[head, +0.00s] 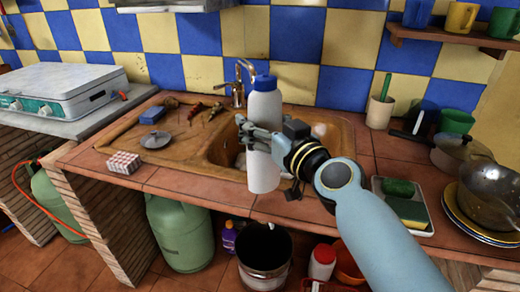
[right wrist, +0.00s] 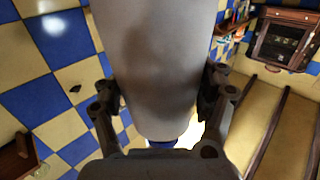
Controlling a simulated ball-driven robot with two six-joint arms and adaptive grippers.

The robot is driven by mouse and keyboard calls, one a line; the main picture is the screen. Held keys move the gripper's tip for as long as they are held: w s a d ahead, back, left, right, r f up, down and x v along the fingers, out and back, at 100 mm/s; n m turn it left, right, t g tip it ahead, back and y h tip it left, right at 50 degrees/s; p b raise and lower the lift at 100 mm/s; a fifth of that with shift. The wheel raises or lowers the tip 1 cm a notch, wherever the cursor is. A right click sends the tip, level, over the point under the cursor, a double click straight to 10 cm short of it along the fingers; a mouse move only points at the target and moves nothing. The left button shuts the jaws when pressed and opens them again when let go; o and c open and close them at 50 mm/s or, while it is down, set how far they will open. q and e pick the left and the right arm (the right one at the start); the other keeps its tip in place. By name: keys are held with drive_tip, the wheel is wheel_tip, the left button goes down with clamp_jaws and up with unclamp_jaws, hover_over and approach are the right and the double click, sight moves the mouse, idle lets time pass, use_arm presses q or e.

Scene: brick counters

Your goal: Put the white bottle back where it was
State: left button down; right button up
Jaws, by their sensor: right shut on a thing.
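The white bottle (head: 264,150) with a blue cap is upright in the head view, in front of the sink. My right gripper (head: 250,135) is shut around its middle. In the right wrist view the bottle (right wrist: 158,65) fills the centre, between the two fingers of the right gripper (right wrist: 160,105). The bottle hides part of the sink (head: 222,150). I cannot tell from the head view whether its base touches the counter edge or hangs in front of it. My left gripper is not in view.
The tiled counter (head: 185,185) has free room left of the bottle. A sponge box (head: 124,162) and a blue-grey item (head: 155,139) lie there. At the right are a tray with sponges (head: 408,212), stacked plates (head: 462,228) and a pot (head: 488,190). A bucket (head: 264,262) stands below.

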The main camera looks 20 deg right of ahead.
drive_tip(key=shift+w+a+f, duration=0.15)
drive_tip(key=shift+w+a, duration=0.05)
drive_tip(key=shift+a, duration=0.1)
drive_tip(key=shift+f+b, duration=1.25)
drive_tip(key=shift+f, duration=0.75)
drive_tip(key=o, duration=1.7)
drive_tip(key=shift+f, duration=0.15)
drive_tip(key=shift+c, duration=0.2)
